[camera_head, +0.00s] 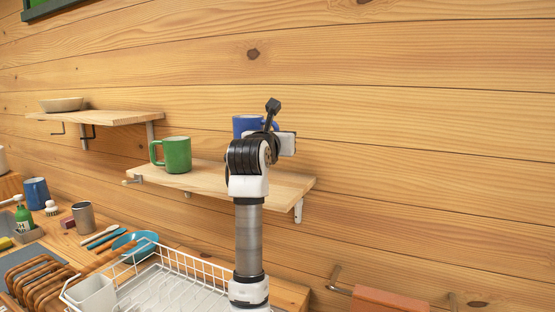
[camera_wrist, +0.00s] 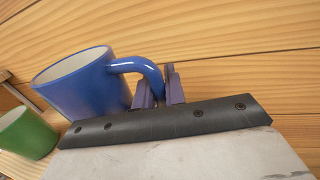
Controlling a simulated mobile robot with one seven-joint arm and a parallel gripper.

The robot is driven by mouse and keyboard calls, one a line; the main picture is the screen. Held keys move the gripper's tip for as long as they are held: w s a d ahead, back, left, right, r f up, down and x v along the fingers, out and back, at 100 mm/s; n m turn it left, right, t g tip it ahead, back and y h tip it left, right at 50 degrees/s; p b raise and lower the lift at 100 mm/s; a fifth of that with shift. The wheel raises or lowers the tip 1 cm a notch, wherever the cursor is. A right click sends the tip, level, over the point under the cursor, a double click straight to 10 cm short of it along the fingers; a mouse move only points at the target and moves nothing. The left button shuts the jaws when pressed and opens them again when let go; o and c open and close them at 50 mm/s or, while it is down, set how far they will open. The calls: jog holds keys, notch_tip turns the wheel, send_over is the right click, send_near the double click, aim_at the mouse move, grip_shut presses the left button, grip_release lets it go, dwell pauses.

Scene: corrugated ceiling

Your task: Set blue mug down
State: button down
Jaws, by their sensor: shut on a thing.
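A blue mug (camera_head: 243,125) with a pale inside shows in the head view above the right part of the wooden shelf (camera_head: 215,184), partly behind my arm. In the wrist view the blue mug (camera_wrist: 84,88) is at the left, tilted in the picture, its open rim up. My gripper (camera_wrist: 160,84) is shut on the mug's handle, one finger on each side. The mug's base is hidden, so I cannot tell whether it touches the shelf. In the head view my fingertips are hidden behind my wrist.
A green mug (camera_head: 176,155) stands on the shelf to the left and also shows in the wrist view (camera_wrist: 26,134). A higher shelf (camera_head: 110,118) holds a bowl (camera_head: 62,104). Below are a white dish rack (camera_head: 190,262) and another blue mug (camera_head: 37,192). The shelf's right end looks bare.

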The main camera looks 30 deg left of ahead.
jog(key=shift+f+p, duration=0.6)
jog(key=shift+f, duration=2.65)
jog(key=c, duration=1.5)
grip_release()
jog(key=shift+f, duration=0.1)
jog(key=shift+o, duration=0.2)
jog(key=shift+s, duration=0.15)
jog(key=v, duration=1.1)
jog(key=shift+s+d, duration=0.15)
jog(key=shift+s, duration=0.25)
